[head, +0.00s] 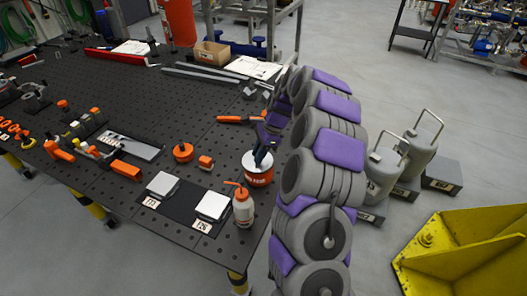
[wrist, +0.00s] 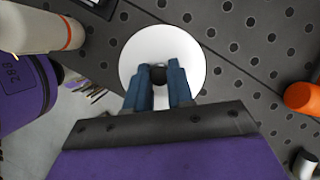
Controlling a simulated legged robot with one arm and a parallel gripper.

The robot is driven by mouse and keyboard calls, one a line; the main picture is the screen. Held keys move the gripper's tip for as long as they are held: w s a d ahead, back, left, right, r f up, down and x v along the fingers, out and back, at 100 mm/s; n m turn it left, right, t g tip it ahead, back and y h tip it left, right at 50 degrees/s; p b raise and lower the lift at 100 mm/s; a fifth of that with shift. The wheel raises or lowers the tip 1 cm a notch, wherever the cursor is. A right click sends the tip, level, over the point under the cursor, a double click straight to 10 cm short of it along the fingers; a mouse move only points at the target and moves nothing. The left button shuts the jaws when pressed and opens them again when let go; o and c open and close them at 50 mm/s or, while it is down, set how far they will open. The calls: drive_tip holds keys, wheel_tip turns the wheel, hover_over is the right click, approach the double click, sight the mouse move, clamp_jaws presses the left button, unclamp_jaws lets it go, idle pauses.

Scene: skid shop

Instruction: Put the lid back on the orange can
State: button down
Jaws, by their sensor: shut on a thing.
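The orange can (head: 258,177) stands near the right edge of the black perforated table. A round white lid (wrist: 135,60) with a small black knob (wrist: 158,74) shows in the wrist view. My gripper (wrist: 158,70) has its blue fingers shut on the knob, one on each side. In the head view, my gripper (head: 263,153) is directly above the can, and a white top shows at the can's rim. The can's body is hidden below the lid in the wrist view. I cannot tell whether the lid rests fully on the rim.
A squeeze bottle (head: 243,209) stands close in front of the can. Two pale blocks lie on a dark mat (head: 182,207) to the left. An orange round piece (head: 183,152) and a small orange block (head: 205,162) are left of the can. Yellow steelwork (head: 470,250) stands at right.

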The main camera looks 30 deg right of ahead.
sight(270, 155)
drive_tip(key=shift+a, duration=0.2)
drive_tip(key=shift+d+f, duration=0.15)
drive_tip(key=shift+d, duration=1.05)
drive_tip(key=shift+d+f, duration=0.1)
drive_tip(key=shift+d, duration=1.1)
drive_tip(key=shift+a+r+p, duration=0.15)
drive_tip(key=shift+a+p, duration=0.05)
drive_tip(key=shift+a, duration=0.55)
drive_tip(key=shift+a+r+p, duration=0.1)
drive_tip(key=shift+a+p, duration=0.1)
drive_tip(key=shift+a, duration=0.55)
drive_tip(key=shift+d+f, duration=0.1)
drive_tip(key=shift+d, duration=0.6)
drive_tip(key=shift+a+p, duration=0.55)
drive_tip(key=shift+a, duration=0.7)
drive_tip(key=shift+d, duration=0.35)
drive_tip(key=shift+a+r+p, duration=0.15)
drive_tip(key=shift+a+p, duration=0.15)
drive_tip(key=shift+a, duration=0.2)
drive_tip(key=shift+a+r+p, duration=0.15)
drive_tip(key=shift+a+p, duration=0.1)
drive_tip(key=shift+a, duration=0.25)
drive_tip(key=shift+d+f+p, duration=0.35)
drive_tip(key=shift+d+p, duration=0.1)
drive_tip(key=shift+d, duration=0.35)
